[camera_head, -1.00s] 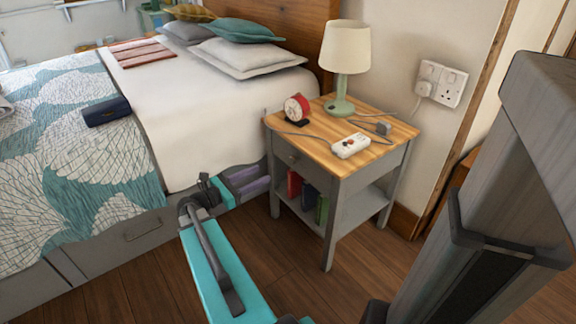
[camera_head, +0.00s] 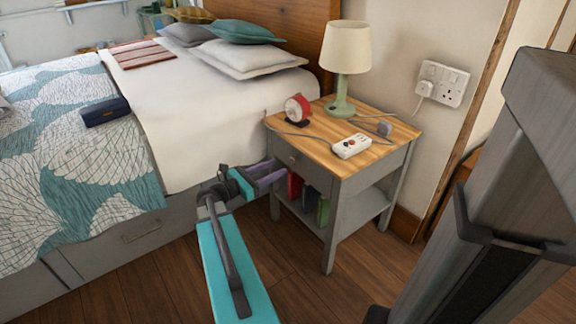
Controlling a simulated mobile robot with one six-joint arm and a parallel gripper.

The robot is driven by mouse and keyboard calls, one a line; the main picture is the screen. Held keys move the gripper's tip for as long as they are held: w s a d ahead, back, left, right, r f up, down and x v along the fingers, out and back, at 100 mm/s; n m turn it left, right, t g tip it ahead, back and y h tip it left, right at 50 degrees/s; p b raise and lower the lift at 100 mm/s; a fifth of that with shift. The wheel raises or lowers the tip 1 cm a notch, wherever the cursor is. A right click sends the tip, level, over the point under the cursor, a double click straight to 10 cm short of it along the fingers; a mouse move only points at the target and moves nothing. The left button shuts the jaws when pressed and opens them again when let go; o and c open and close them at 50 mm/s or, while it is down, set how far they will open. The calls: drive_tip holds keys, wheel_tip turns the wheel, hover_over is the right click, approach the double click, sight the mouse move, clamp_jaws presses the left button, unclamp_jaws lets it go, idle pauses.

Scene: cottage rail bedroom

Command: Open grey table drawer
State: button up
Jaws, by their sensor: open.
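The grey table (camera_head: 346,202) with a wooden top stands beside the bed. Its drawer (camera_head: 313,171) is under the top and looks closed. A small round knob (camera_head: 292,161) sits on the drawer front. My gripper (camera_head: 278,176) is open, with purple-grey fingers pointing right. Its fingertips are close to the left part of the drawer front, to the left of the knob. I cannot tell whether they touch the table. The gripper appears empty.
A lamp (camera_head: 347,62), a red clock (camera_head: 297,109) and a white power strip (camera_head: 352,146) with cables are on the tabletop. Books (camera_head: 310,203) stand on the lower shelf. The bed (camera_head: 192,120) is at left; wooden floor lies in front.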

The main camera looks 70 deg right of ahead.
sight(292, 161)
drive_tip(key=shift+b+x, duration=0.85)
drive_tip(key=shift+x, duration=2.6)
clamp_jaws()
drive_tip(key=shift+a, duration=0.3)
drive_tip(key=shift+d, duration=0.2)
